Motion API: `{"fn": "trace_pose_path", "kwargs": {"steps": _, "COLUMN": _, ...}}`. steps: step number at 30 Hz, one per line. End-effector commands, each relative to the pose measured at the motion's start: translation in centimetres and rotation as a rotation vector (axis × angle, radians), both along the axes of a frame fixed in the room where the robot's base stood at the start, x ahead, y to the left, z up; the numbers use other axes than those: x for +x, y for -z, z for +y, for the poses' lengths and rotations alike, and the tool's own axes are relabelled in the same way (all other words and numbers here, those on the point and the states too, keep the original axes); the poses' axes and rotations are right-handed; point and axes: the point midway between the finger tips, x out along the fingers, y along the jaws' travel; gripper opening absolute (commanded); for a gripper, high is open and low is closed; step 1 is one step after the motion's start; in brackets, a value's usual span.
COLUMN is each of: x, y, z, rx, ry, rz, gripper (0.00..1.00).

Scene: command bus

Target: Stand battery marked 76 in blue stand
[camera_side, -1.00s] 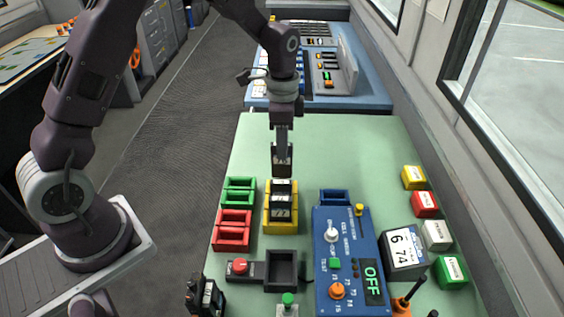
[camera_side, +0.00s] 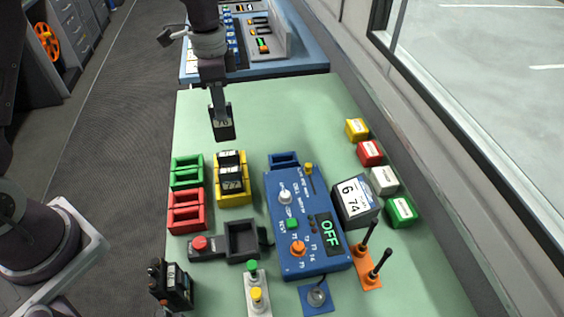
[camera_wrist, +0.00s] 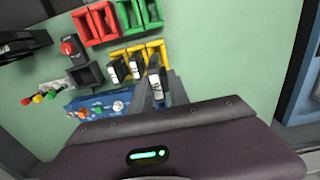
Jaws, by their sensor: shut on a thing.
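My gripper (camera_side: 219,106) is shut on a black battery (camera_side: 222,131) and holds it in the air beyond the yellow stand (camera_side: 249,190). The battery's white label reads like 76 or 70; the last digit is unclear. In the wrist view the held battery (camera_wrist: 154,92) is between the fingers (camera_wrist: 157,84), tilted in the picture. The small blue stand (camera_side: 284,158) is right of the yellow stand, at the far end of the blue meter box, and looks empty. I cannot pick it out in the wrist view.
The yellow stand holds two other batteries (camera_side: 231,178). Green (camera_side: 187,172) and red (camera_side: 186,212) stands lie left of it. The blue meter box (camera_side: 295,225) reads OFF. A black block marked 6 74 (camera_side: 357,202) and small coloured blocks are on the right. The green tabletop beyond is clear.

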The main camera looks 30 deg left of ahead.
Motion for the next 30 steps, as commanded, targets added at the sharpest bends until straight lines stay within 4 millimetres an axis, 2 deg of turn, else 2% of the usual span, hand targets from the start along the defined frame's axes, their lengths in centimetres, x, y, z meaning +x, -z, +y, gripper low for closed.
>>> {"fn": "trace_pose_path", "kwargs": {"steps": 5, "x": 0.2, "y": 0.0, "z": -0.2, "rx": -0.001, "ry": 0.001, "rz": -0.001, "gripper": 0.0}}
{"fn": "trace_pose_path", "kwargs": {"steps": 8, "x": 1.7, "y": 0.3, "z": -1.6, "rx": 0.0, "ry": 0.003, "rz": -0.001, "gripper": 0.0}}
{"fn": "trace_pose_path", "kwargs": {"steps": 13, "x": 5.5, "y": 1.0, "z": -6.4, "rx": -0.001, "ry": 0.004, "rz": -0.002, "gripper": 0.0}}
{"fn": "trace_pose_path", "kwargs": {"steps": 15, "x": 6.6, "y": 1.3, "z": -8.5, "rx": 0.0, "ry": 0.004, "rz": -0.001, "gripper": 0.0}}
{"fn": "trace_pose_path", "kwargs": {"steps": 18, "x": 7.5, "y": 1.6, "z": -10.6, "rx": 0.001, "ry": 0.002, "rz": -0.001, "gripper": 0.0}}
{"fn": "trace_pose_path", "kwargs": {"steps": 21, "x": 7.7, "y": 2.1, "z": -11.4, "rx": 0.001, "ry": 0.001, "rz": 0.001, "gripper": 0.0}}
{"fn": "trace_pose_path", "kwargs": {"steps": 30, "x": 7.8, "y": 5.3, "z": -11.3, "rx": 0.001, "ry": 0.0, "rz": 0.001, "gripper": 0.0}}
